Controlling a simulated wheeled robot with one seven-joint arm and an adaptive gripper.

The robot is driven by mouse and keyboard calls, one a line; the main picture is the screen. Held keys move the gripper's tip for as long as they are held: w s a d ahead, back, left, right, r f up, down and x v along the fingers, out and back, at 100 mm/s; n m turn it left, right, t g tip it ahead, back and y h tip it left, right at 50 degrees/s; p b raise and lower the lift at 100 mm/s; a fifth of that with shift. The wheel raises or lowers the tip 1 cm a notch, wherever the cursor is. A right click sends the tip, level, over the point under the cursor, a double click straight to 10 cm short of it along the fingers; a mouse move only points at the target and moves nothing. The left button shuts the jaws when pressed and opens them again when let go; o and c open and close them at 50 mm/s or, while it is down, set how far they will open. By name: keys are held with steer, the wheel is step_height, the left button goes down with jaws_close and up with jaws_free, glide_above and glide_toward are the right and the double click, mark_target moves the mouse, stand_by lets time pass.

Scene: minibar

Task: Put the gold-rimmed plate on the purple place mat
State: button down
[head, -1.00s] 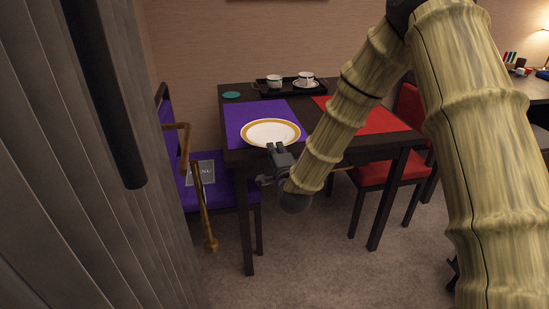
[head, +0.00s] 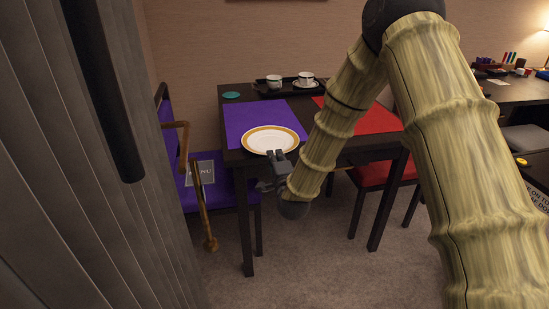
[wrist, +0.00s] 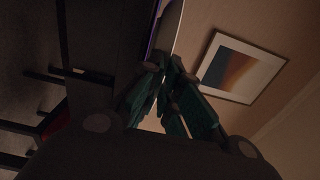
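The gold-rimmed plate (head: 270,140) is white with a gold band and sits level over the near part of the purple place mat (head: 258,115) in the head view. Whether it touches the mat cannot be told. My gripper (head: 275,154) is at the plate's near rim, with its fingers closed on the rim. In the wrist view the fingers (wrist: 168,85) come close together, and the plate's pale edge (wrist: 178,35) shows just beyond them. The fingertips are partly hidden by the rim.
A red place mat (head: 362,117) lies to the right on the dark table (head: 232,158). A black tray (head: 290,88) with two cups stands at the back, beside a teal coaster (head: 231,95). A purple chair (head: 226,190) is at left, a red one (head: 385,172) at right.

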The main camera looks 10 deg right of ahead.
steer(key=shift+f, duration=0.2)
steer(key=c, duration=1.6)
jaws_free()
steer(key=shift+c, duration=0.2)
